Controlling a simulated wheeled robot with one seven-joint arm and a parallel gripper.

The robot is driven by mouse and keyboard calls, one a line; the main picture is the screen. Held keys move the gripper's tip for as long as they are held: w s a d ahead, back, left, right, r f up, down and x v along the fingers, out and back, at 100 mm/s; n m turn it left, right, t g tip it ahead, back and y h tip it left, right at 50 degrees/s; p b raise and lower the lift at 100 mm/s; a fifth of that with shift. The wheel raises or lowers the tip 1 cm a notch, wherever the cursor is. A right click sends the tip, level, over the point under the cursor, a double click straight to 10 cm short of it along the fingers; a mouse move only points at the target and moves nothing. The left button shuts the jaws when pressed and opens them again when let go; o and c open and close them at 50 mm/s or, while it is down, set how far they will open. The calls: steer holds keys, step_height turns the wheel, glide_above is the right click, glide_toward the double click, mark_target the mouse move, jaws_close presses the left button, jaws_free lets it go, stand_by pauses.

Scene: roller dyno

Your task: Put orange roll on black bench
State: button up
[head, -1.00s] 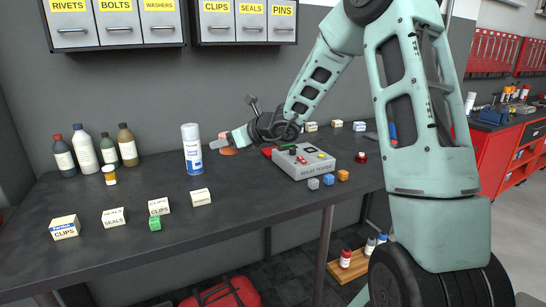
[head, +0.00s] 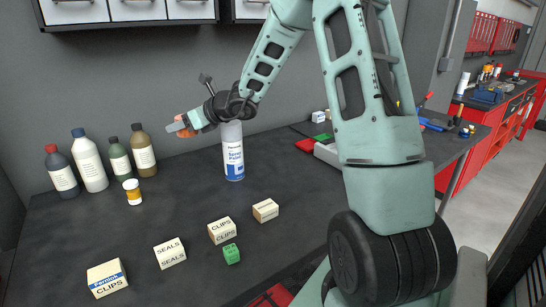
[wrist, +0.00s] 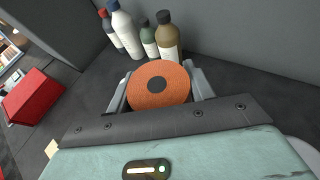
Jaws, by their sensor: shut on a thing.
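My gripper (head: 181,126) is shut on the orange roll (wrist: 158,87). In the wrist view the roll sits between the two fingers, its round face with a dark centre towards the camera. In the head view the orange roll (head: 185,132) shows only in part at the gripper's end. It is held above the black bench (head: 150,215), in front of the grey wall and left of the spray can. The bench is a long dark top.
A blue-and-white spray can (head: 233,152) stands below my forearm. Small boxes (head: 222,230) and a green cube (head: 231,253) lie towards the front. The bench between jar and can is clear.

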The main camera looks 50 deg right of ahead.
mark_target(194, 187)
step_height(194, 187, down, 18)
stand_by(0.6)
steer(key=shift+f, duration=0.15)
steer(key=o, duration=1.1)
